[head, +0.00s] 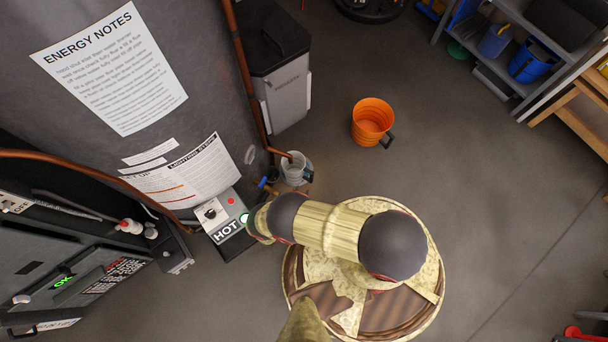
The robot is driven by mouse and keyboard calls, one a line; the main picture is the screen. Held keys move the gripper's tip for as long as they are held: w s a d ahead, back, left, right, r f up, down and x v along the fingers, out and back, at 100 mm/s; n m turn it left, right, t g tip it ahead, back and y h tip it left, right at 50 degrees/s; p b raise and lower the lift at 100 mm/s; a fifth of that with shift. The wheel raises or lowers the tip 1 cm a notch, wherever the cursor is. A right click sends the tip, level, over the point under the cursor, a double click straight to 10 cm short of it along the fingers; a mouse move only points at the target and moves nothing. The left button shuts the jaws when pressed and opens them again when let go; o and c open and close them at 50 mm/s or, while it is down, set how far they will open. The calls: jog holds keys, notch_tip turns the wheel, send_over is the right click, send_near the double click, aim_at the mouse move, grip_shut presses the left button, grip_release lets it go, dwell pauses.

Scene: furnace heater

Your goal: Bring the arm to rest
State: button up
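My arm (335,230) reaches left across the picture, from a large dark joint to a smaller dark joint beside the heater's control box (228,226). A short pale link shows just past the smaller joint, by the box's lit green light. No fingers of my gripper can be made out; the end of the arm is hidden behind its own links. I cannot tell whether the arm touches the box. The box has a HOT label, a knob and a red light.
The grey heater tank (190,60) with paper notes stands at the left. A small bucket (296,168) sits by its pipe. An orange bucket (373,121) stands on open floor. Shelves (505,85) and a wooden bench (575,110) are at the upper right.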

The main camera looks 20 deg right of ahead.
jog(key=shift+s+a+r, duration=0.1)
jog(key=shift+s+a, duration=0.2)
jog(key=shift+a, duration=0.05)
dwell(0.4)
